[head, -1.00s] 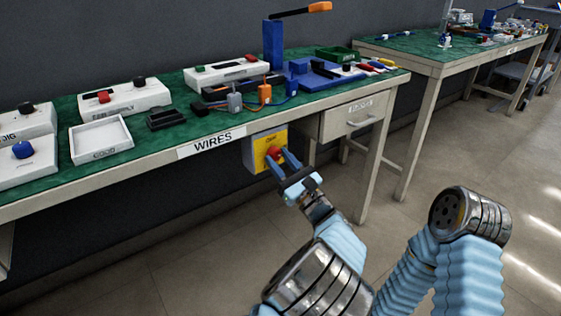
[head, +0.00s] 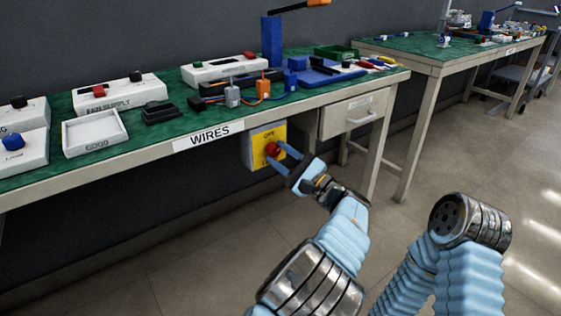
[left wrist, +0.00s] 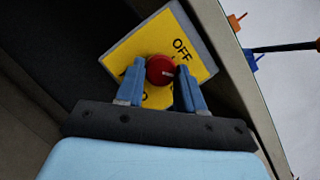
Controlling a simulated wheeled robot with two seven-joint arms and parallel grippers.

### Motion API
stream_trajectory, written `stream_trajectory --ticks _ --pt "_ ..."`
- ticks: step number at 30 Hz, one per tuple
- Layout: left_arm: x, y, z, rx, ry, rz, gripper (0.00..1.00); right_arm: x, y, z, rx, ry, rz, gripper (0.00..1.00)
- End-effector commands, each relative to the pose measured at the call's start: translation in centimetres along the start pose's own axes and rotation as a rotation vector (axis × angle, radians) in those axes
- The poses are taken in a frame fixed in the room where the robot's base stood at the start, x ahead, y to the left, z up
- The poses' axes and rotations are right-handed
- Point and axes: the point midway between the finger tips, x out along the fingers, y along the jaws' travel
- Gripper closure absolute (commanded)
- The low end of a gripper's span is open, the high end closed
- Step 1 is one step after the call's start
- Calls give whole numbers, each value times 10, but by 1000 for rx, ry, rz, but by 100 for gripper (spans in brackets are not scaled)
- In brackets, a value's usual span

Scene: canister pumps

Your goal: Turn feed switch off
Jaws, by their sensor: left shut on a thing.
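The feed switch is a yellow plate (head: 257,156) on a grey box hung under the front edge of the table. Its round red knob (head: 272,149) sits in the middle of the plate. My left gripper (head: 275,152) is shut on the knob with one blue finger on each side. In the left wrist view the red knob (left wrist: 160,70) sits between the fingertips, with a pale mark pointing to the right. The word OFF is on the yellow plate (left wrist: 192,62), up and right of the knob. The lower lettering is mostly hidden. My right gripper is out of view.
The green-topped table (head: 180,130) above carries white switch boxes, an empty white tray (head: 95,133) and coloured plugs. A drawer (head: 346,113) is right of the switch. A second table (head: 430,58) stands farther right. The floor in front is clear.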

Motion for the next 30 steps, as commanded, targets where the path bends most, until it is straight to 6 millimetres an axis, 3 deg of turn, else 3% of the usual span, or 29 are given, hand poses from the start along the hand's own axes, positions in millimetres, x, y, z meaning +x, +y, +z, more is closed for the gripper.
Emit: stream_trajectory --ticks 18,30 --pt "-1 -4 -1 -540 -13 224 93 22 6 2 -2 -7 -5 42" --pt "-1 -6 1 -803 -20 333 93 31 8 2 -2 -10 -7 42"
